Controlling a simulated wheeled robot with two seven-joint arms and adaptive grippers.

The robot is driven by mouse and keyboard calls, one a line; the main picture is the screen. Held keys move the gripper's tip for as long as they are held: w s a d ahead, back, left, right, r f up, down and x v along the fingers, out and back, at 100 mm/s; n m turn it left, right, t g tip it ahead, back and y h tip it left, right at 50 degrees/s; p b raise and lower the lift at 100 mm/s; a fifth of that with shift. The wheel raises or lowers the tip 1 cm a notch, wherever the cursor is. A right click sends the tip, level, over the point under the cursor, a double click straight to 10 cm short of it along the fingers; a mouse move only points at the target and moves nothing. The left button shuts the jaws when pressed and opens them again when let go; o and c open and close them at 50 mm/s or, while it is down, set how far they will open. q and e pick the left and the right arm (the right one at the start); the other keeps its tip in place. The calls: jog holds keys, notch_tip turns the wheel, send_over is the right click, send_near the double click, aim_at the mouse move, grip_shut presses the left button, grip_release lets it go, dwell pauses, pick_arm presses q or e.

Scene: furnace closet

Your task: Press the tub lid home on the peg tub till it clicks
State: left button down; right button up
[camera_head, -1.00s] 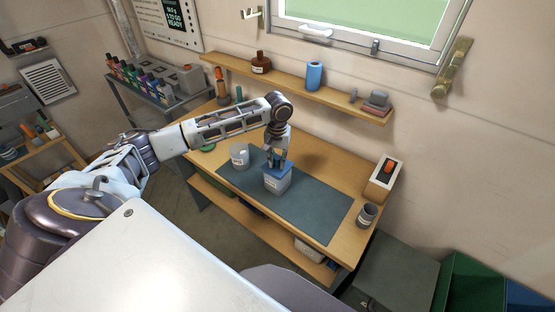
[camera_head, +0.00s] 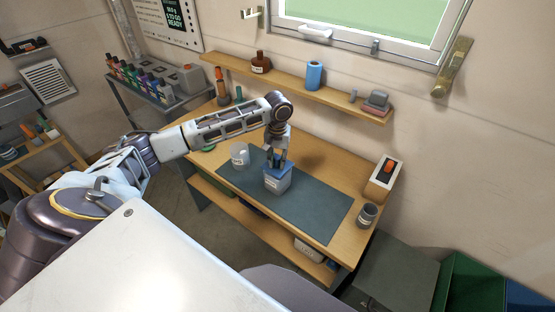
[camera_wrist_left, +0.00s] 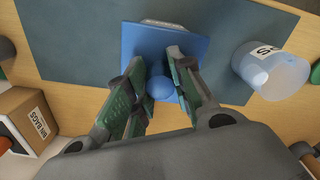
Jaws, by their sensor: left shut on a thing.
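The peg tub (camera_head: 276,184), a pale grey box with a label, stands upright on the dark mat of the workbench. The blue square tub lid (camera_head: 284,172) lies on top of it. My left gripper (camera_head: 277,161) points down over the tub, shut on the lid. In the left wrist view the green-padded fingers (camera_wrist_left: 160,92) stand either side of the round blue knob on the lid (camera_wrist_left: 143,42). A sliver of the tub (camera_wrist_left: 163,23) shows past the lid's far edge. I cannot tell whether the lid is fully seated. My right gripper is out of view.
A bin bags box (camera_head: 385,178) and a grey cup (camera_head: 367,215) stand at the bench's right end. The mat (camera_head: 322,213) is clear right of the tub. A shelf (camera_head: 330,92) runs along the wall behind.

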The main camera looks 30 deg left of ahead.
pick_arm(q)
jog(key=shift+f, duration=1.1)
dwell(0.8)
jog(key=c, duration=1.2)
grip_release()
jog(key=shift+o, duration=0.2)
jog(key=shift+r, duration=0.15)
jog(key=shift+r, duration=3.9)
